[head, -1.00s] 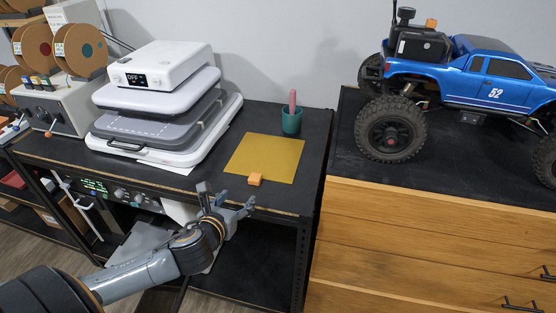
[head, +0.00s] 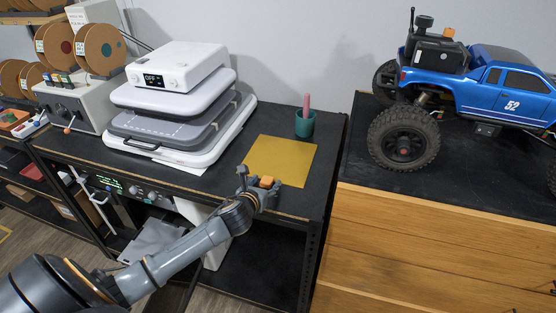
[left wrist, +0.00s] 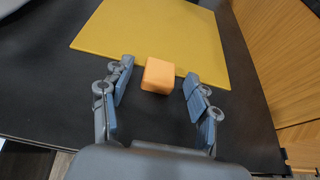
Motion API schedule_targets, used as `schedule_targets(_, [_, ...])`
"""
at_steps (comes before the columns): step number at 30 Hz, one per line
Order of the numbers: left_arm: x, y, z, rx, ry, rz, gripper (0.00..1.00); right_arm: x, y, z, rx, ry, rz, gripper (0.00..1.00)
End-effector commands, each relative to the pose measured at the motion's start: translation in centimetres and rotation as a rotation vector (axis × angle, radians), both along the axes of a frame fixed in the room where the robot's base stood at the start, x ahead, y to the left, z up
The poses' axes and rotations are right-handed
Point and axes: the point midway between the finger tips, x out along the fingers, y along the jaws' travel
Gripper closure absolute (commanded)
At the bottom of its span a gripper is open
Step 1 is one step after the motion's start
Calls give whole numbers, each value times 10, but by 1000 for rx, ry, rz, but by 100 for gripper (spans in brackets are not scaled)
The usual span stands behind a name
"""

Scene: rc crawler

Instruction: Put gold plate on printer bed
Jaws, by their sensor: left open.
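The gold plate (head: 283,155) lies flat on the black table, with an orange block (head: 267,182) at its front edge. In the left wrist view the plate (left wrist: 160,35) fills the upper middle, and the block (left wrist: 158,75) sits between the fingers. My left gripper (head: 260,181) is open at the plate's front edge, one finger on each side of the block, with gaps showing. A white layered machine (head: 180,105) with a grey flat bed stands left of the plate; I cannot tell for sure whether it is the printer bed. My right gripper is not in view.
A teal cup (head: 305,123) with a pink stick stands behind the plate. A blue toy truck (head: 490,85) stands on the wooden cabinet (head: 440,240) at right. Spools and a grey box (head: 75,103) are at left.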

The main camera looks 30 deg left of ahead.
Motion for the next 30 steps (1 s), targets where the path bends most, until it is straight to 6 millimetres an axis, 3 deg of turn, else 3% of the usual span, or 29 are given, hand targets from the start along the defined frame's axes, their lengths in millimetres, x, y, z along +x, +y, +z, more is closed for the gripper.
schedule_targets(8, [3,1,-2,0,0,0,40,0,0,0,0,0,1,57])
schedule_targets(17, [3,1,-1,0,0,0,99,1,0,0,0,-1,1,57])
schedule_targets(30, [4,1,8,3,-4,-1,100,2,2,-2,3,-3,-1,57])
